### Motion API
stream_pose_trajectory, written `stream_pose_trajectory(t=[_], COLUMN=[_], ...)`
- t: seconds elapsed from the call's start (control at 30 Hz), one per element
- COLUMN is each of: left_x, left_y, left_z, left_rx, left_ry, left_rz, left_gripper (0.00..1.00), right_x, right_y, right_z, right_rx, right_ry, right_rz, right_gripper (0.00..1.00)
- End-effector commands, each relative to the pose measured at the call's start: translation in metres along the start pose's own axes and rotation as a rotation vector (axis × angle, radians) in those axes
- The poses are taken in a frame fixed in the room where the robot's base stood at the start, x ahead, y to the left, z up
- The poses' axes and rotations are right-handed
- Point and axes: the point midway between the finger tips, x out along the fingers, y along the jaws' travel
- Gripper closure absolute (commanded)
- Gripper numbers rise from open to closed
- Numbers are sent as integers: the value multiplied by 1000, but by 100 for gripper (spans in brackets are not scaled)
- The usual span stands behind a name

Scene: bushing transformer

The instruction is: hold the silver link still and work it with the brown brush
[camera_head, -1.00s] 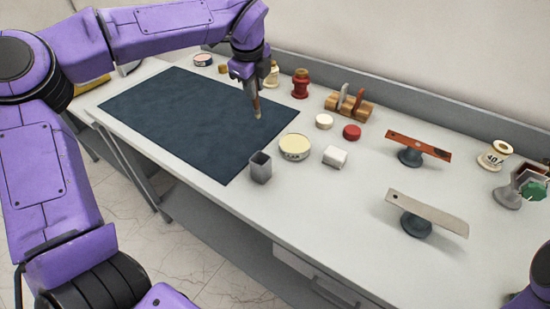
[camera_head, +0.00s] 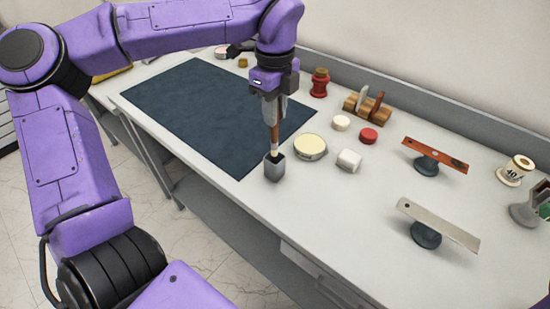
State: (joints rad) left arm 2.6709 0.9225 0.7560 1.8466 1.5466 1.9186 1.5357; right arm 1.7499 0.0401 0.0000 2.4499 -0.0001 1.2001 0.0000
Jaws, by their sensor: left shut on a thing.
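The silver link (camera_head: 438,224) is a flat bar with a hole near one end. It rests tilted on a dark round stand (camera_head: 426,238) at the right front of the table. The brown brush (camera_head: 274,133) is upright in my left gripper (camera_head: 271,108), which is shut on it. The brush's pale tip points down at the mouth of a small grey square cup (camera_head: 274,171); I cannot tell how far inside it is. My left gripper is well left of the link. My right gripper is not in view.
A rusty bar (camera_head: 436,154) rests on another stand behind the link. A round tin (camera_head: 310,147), white block (camera_head: 349,161), red lid (camera_head: 368,136) and wooden rack (camera_head: 368,109) stand mid-table. A dark mat (camera_head: 205,112) lies left. The table front right of the cup is clear.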

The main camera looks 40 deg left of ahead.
Motion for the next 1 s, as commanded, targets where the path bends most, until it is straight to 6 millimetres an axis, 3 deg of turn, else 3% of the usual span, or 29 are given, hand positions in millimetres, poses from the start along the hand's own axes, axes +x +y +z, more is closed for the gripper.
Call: stream_pose_trajectory(t=[0.4, 0.77, 0.8, 0.87, 1.0], left_x=[70, 78, 78, 77, 77], left_y=[1, 0, 0, 0, 0], left_z=[0, 0, 0, 0, 0], left_rx=[1, 0, 0, 0, 0], left_ry=[1, 1, 0, 0, 0], left_rz=[3, -1, -1, -1, -1], left_gripper=[100, 100, 76, 57, 54], right_x=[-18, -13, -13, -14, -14], right_y=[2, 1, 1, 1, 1], right_z=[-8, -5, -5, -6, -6], right_rx=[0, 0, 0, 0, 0], right_ry=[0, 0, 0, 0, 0], right_rz=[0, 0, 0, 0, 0], right_gripper=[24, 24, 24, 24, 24])
